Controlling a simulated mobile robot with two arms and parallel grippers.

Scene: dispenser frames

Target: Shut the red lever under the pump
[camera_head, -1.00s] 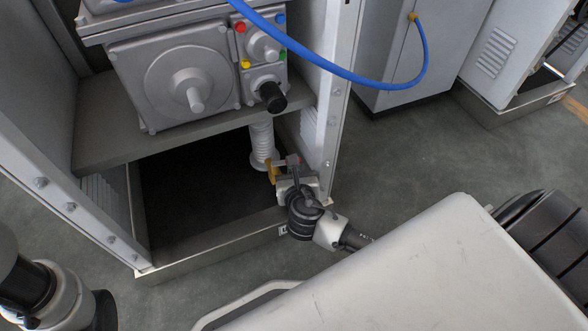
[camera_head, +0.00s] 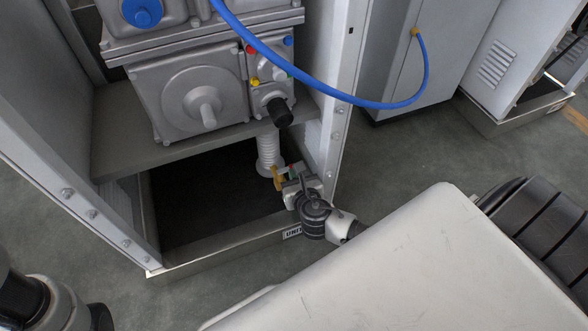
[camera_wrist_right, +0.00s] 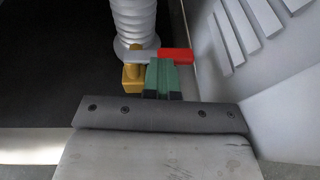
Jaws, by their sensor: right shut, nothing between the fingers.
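The pump (camera_head: 190,98) is a grey housing on a shelf in the open cabinet. Below it a white ribbed pipe (camera_head: 268,155) runs down to a brass valve (camera_head: 279,180). In the right wrist view the brass valve (camera_wrist_right: 133,72) carries a lever, a grey bar with a red grip (camera_wrist_right: 176,54), pointing right across the pipe. My right gripper (camera_wrist_right: 163,76) is shut and empty, its green fingers right at the red grip; I cannot tell whether they touch. In the head view my right gripper (camera_head: 294,172) partly hides the lever. Part of my left arm shows at lower left; its gripper is out of view.
A louvred cabinet side wall (camera_wrist_right: 250,30) stands close to the right of the lever. The cabinet's bottom sill (camera_head: 220,250) runs below my right wrist. A blue hose (camera_head: 330,91) hangs across the front. The dark space left of the pipe is clear.

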